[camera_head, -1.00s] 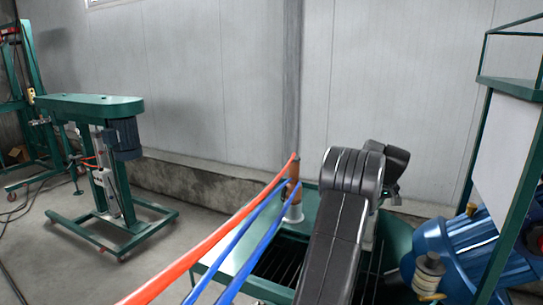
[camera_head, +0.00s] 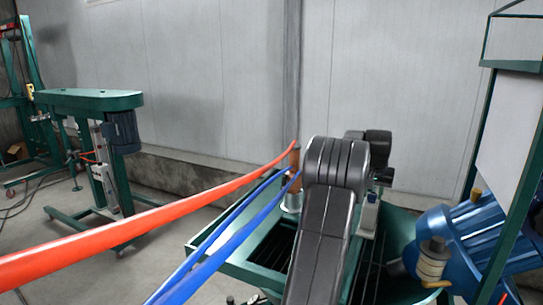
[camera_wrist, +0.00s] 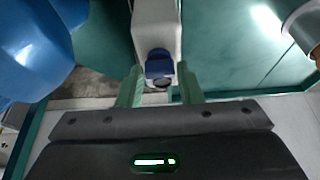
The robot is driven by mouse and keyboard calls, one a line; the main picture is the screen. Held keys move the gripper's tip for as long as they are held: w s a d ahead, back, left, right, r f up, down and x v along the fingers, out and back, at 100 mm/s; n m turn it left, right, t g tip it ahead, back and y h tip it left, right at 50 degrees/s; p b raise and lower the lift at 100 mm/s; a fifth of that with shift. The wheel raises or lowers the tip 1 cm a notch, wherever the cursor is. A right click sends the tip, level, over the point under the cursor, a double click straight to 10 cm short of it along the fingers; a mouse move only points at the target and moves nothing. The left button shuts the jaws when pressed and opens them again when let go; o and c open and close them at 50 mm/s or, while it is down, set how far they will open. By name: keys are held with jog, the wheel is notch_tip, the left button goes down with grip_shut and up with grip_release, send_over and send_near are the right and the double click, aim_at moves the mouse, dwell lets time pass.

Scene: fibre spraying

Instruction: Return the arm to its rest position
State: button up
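My gripper (camera_wrist: 160,78) shows in the wrist view with its two green fingers apart. A white tool with a blue end (camera_wrist: 158,63) lies between and beyond the fingertips, and I cannot tell whether they touch it. In the head view a small white and blue tool (camera_head: 367,215) stands on the green table (camera_head: 214,262), just right of my black arm. My arm reaches out over the table. My fingers are hidden there behind my arm.
An orange hose (camera_head: 150,221) and two blue hoses (camera_head: 230,245) run from the lower left to a post (camera_head: 292,190). A blue drum-like machine (camera_head: 470,240) and a green frame (camera_head: 512,190) stand at right. A green machine (camera_head: 90,102) stands at left.

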jog(key=shift+v, duration=1.2)
